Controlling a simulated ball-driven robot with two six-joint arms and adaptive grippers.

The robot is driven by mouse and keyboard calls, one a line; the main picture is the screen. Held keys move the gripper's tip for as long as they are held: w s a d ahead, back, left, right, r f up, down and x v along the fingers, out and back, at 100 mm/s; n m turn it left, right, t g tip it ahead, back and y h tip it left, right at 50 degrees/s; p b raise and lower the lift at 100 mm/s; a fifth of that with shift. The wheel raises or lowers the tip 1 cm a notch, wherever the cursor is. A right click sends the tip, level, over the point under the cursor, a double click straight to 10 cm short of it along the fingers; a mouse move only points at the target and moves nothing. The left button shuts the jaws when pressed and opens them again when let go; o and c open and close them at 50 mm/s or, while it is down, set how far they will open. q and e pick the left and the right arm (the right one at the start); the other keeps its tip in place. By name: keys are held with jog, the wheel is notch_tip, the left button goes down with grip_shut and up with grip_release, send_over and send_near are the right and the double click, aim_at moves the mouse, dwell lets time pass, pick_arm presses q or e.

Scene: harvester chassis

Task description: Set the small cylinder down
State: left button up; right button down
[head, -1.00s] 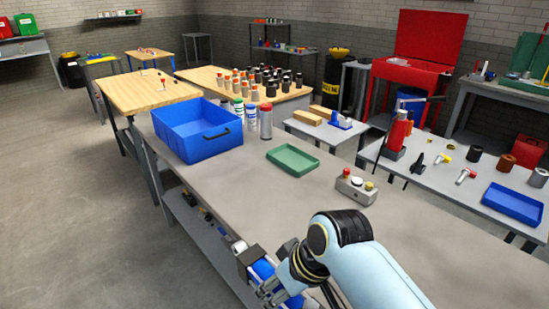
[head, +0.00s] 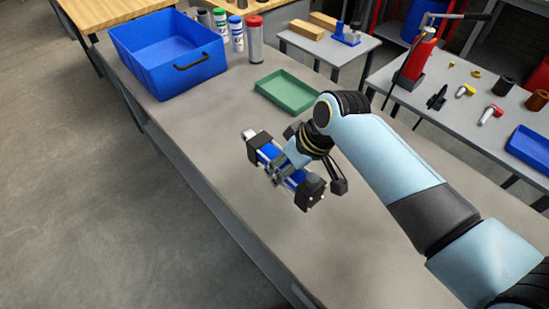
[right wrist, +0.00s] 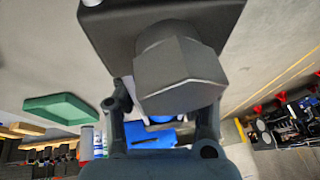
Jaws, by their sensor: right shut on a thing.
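The small cylinder (head: 268,153) has a blue barrel, black end blocks and a silver tip at its left end. It lies diagonally in the head view, over the grey workbench (head: 205,125). My right gripper (head: 282,171) is shut around its barrel. I cannot tell if the cylinder touches the bench top or hangs a little above it. In the right wrist view a dark end block and grey hex end of the cylinder (right wrist: 180,75) fill the upper middle, close to the lens. My left gripper is out of view.
A green tray (head: 287,107) lies beyond the gripper. A blue bin (head: 165,70) stands at the back left, with several bottles and a red-capped grey canister (head: 255,43) beside it. The bench top left of and in front of the cylinder is clear, up to its left edge.

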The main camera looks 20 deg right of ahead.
jog(key=w+d+f+b, duration=0.3)
jog(key=w+d+b, duration=0.1)
jog(key=b, duration=0.1)
jog(key=shift+w+d+f, duration=0.1)
jog(key=shift+d+f, duration=0.05)
jog(key=shift+f, duration=0.25)
jog(key=shift+w+d+f+b, duration=0.2)
jog(key=shift+w+d+b, duration=0.3)
jog(key=shift+b, duration=0.25)
notch_tip(320, 180, down, 4)
jog(key=b, duration=0.4)
jog(key=shift+s+b, duration=0.1)
jog(key=shift+b, duration=0.25)
jog(key=shift+r, duration=0.1)
jog(key=c, duration=0.8)
grip_release()
jog(key=shift+s+f, duration=0.15)
jog(key=shift+f, duration=0.05)
jog(key=shift+o, duration=0.2)
jog(key=shift+r, duration=0.1)
